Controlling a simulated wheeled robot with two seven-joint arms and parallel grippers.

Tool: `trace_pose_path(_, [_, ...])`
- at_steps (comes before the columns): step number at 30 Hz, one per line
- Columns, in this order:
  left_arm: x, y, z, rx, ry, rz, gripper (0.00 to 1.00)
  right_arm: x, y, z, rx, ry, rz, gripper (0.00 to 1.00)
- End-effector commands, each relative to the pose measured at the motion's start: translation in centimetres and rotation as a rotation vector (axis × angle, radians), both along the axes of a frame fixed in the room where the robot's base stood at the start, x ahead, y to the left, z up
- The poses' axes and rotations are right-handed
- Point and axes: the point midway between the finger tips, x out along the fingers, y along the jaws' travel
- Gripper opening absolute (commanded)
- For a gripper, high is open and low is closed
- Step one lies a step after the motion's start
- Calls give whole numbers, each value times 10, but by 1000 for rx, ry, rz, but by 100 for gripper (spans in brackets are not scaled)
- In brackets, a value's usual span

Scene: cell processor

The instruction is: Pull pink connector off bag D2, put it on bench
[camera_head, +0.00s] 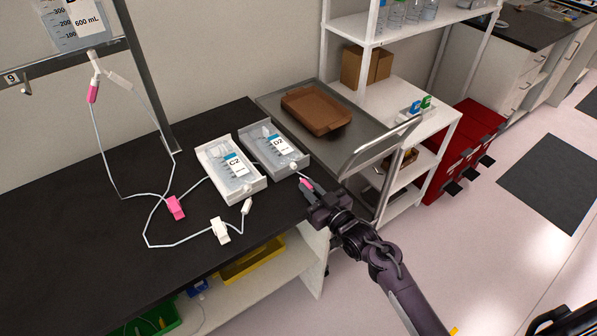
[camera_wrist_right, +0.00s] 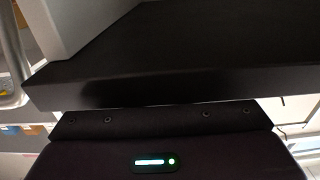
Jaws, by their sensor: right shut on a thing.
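Bag D2 (camera_head: 267,139) lies in a grey-white tray on the black bench (camera_head: 110,224), with its white port (camera_head: 293,166) at the tray's front edge. The small pink connector (camera_head: 306,184) is just in front of that port, at the tips of my right gripper (camera_head: 314,192). The gripper is shut on it, close to the bench's right edge. I cannot tell whether the connector still touches the port. The right wrist view shows the dark bench edge (camera_wrist_right: 170,85) close up, but not the connector. My left gripper is not in view.
Bag C2 (camera_head: 226,164) lies in its tray (camera_head: 252,188) left of D2. A tube line with a pink clamp (camera_head: 175,207) and a white clamp (camera_head: 220,231) lies on the bench. A metal cart (camera_head: 351,130) with a brown tray (camera_head: 317,108) stands right of the bench.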

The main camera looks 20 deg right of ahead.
Motion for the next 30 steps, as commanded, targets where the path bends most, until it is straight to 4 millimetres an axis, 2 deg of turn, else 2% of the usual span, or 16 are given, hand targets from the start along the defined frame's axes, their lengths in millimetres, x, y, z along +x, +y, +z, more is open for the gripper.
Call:
trace_pose_path(5, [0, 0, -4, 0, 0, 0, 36, 0, 0, -4, 0, 0, 0, 0])
trace_pose_path(6, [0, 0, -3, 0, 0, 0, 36, 0, 0, -4, 0, -1, 0, 16])
trace_pose_path(12, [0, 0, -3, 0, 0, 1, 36, 0, 0, -4, 0, 0, 0, 38])
trace_pose_path(22, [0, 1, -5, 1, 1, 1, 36, -6, -3, -5, 0, 1, 0, 38])
trace_pose_path(30, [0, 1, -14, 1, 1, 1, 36, -48, -17, -7, -2, 2, 0, 38])
